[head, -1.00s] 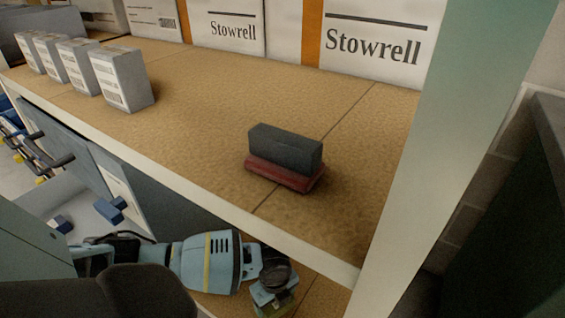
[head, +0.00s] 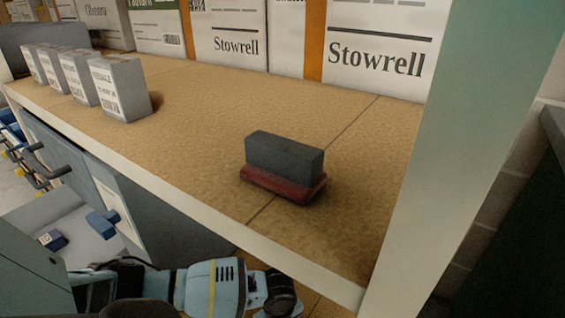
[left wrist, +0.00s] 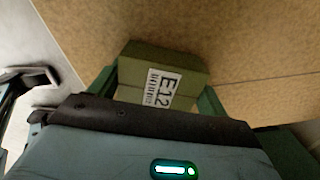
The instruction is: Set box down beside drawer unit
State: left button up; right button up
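The green box (left wrist: 162,75), with a white "E12" label facing the camera, sits between the fingers of my left gripper (left wrist: 156,90) in the left wrist view. The fingers are closed against its sides. A brown board surface lies behind it; I cannot tell whether the box touches it. In the head view my left arm reaches under the upper shelf, and the box is out of frame. The grey drawer unit (head: 180,222) stands under that shelf, left of my left gripper, with a drawer pulled open. My right gripper is not in view.
The upper shelf (head: 200,120) holds a dark block on a red base (head: 285,160), several small white boxes (head: 118,90) and large "Stowrell" cartons (head: 375,50). A pale rack upright (head: 440,150) stands to the right. The open drawer (head: 85,235) holds a blue item.

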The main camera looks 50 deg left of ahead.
pick_arm(q)
jog(key=o, duration=0.5)
jog(key=shift+c, duration=0.2)
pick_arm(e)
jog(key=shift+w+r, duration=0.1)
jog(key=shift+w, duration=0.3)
pick_arm(q)
notch_tip(320, 180, up, 12)
jog(key=p, duration=0.5)
jog(key=shift+r+p, duration=0.15)
jog(key=shift+p, duration=0.15)
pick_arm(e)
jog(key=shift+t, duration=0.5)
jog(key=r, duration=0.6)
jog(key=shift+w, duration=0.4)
